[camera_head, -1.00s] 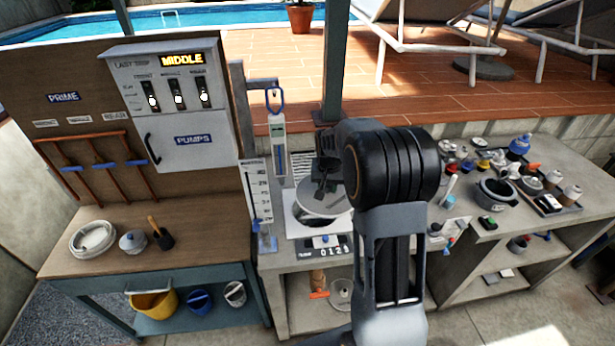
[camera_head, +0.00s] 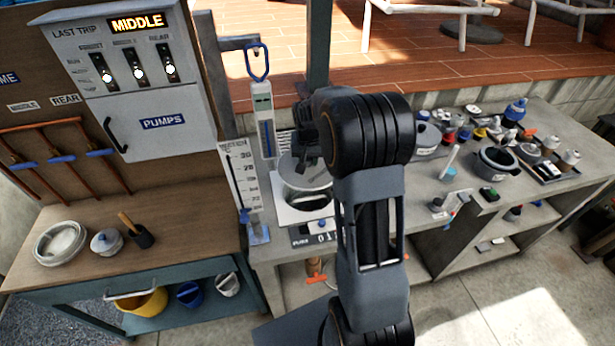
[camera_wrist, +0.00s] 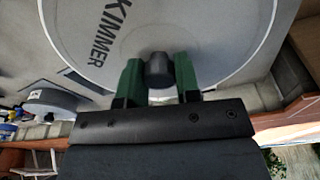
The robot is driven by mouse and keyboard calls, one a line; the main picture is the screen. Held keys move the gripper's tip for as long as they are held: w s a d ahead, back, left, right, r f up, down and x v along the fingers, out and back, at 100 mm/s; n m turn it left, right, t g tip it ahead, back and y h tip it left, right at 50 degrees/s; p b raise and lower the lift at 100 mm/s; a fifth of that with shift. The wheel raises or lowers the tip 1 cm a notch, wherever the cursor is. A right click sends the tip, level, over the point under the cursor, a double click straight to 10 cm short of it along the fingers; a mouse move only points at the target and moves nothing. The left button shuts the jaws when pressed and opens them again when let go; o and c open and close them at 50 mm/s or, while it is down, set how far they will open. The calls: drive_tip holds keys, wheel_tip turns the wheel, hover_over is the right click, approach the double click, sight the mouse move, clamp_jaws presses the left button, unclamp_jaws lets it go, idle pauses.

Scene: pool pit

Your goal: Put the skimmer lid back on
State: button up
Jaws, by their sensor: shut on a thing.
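The skimmer lid (camera_wrist: 205,35) is a round pale grey disc with dark "SKIMMER" lettering and a black knob (camera_wrist: 158,70). My gripper (camera_wrist: 159,82) has its green fingers on either side of the knob and is shut on it. In the head view, the lid (camera_head: 312,170) hangs under my gripper, over a white square plate (camera_head: 290,214) on the middle counter. A round shape shows just below the lid, but the lid and my arm partly hide it. I cannot tell whether the lid touches it.
The pumps box (camera_head: 145,85) is further left. The right counter carries a dark pot (camera_head: 497,160) and several small items. A white dish (camera_head: 60,243) sits left.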

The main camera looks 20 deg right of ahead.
sight(308, 166)
wheel_tip(308, 166, down, 5)
drive_tip(key=b, duration=0.4)
drive_tip(key=shift+f+b, duration=1.35)
drive_tip(key=shift+f, duration=0.6)
drive_tip(key=shift+s+f+b, duration=0.1)
drive_tip(key=shift+f+b, duration=0.2)
drive_tip(key=shift+f+b, duration=0.35)
drive_tip(key=shift+f, duration=0.1)
drive_tip(key=shift+f, duration=0.3)
idle(0.7)
drive_tip(key=o, duration=1.3)
drive_tip(key=shift+r, duration=0.15)
